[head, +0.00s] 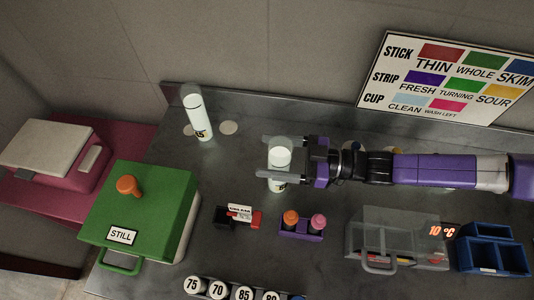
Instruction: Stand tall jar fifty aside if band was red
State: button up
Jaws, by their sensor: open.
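My gripper (267,157) is open, its two fingers on either side of a white jar (280,180) with a clear top that stands on the grey counter. I cannot tell whether the fingers touch it, and its number is not readable. A tall white jar (195,106) with a clear top stands at the back left. Its dark and yellow label is too small to read surely, so I cannot tell which jar is fifty. No red band is plain on either jar.
A colour chart (447,78) leans at the back right. A green box (139,205) marked STILL is at left. In front are a small red and black holder with a card (240,212), a purple rack (302,234), a clear bin (369,238), blue trays (490,255) and several numbered round tops (218,290).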

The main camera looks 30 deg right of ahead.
jog(key=b+v, duration=0.2)
jog(key=v, duration=0.9)
jog(key=shift+b, duration=0.4)
jog(key=shift+a, duration=0.15)
